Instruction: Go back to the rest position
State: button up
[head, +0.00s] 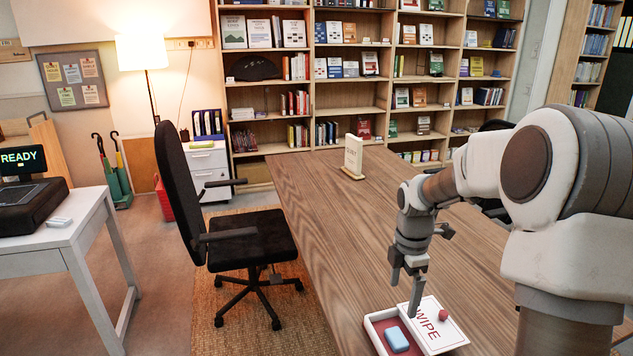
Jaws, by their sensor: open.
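My gripper (404,275) hangs pointing down over the wooden table (310,215), reached in from the right by my arm. Its fingers are apart and I see nothing held between them. Just below it is a red-and-white tray (374,334) with a light blue block (397,339) lying in it. Beside the block is a white panel marked "WIPE" (435,329) with a small red knob (443,315). One fingertip overlaps the panel's left edge in the picture; I cannot tell whether it touches.
A cream upright sign (353,157) stands at the table's far end. A black office chair (240,235) stands along the table's left side. A white desk (75,238) with a "READY" display (22,158) is at left. The table's middle is clear.

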jog(key=s+a+r+m+t+p, duration=0.15)
jog(key=s+a+r+m, duration=0.3)
jog(key=r, duration=0.45)
jog(key=s+a+r+m+t+p, duration=0.1)
jog(key=s+a+r+m+t, duration=0.1)
jog(key=s+a+r+m, duration=0.45)
jog(key=s+d+r+m+t+p, duration=0.1)
jog(key=s+r+m+p, duration=0.4)
jog(key=s, duration=0.8)
notch_tip(320, 180, up, 3)
jog(key=d+m, duration=0.1)
jog(key=m, duration=0.2)
jog(key=shift+f+t+p, duration=0.15)
jog(key=shift+t+p, duration=0.2)
